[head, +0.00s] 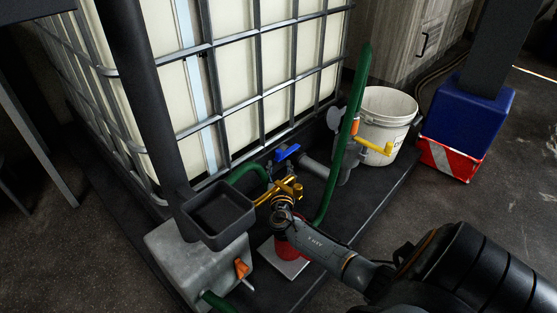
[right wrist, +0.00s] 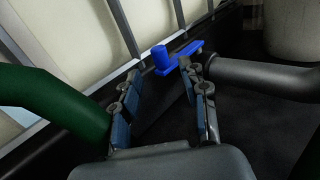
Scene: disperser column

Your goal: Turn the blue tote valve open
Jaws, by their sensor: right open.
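The blue tote valve handle (head: 288,152) sits low in front of the caged white tote (head: 233,20). In the right wrist view the blue handle (right wrist: 182,58) has an upright knob at its left end and a flat bar running right. My right gripper (right wrist: 163,76) is open and empty, its two fingers spread on either side of the view. The handle lies just beyond the fingertips, near the right finger; I cannot tell whether they touch. In the head view my right arm reaches in from the lower right toward the valve. My left gripper is not in view.
Green hoses (head: 352,120) run beside the valve, one close to my left finger in the wrist view. A grey pipe (right wrist: 262,78) lies right of the handle. A yellow lever (head: 374,146), white bucket (head: 388,105), grey box (head: 180,262) and black hopper (head: 218,213) stand nearby.

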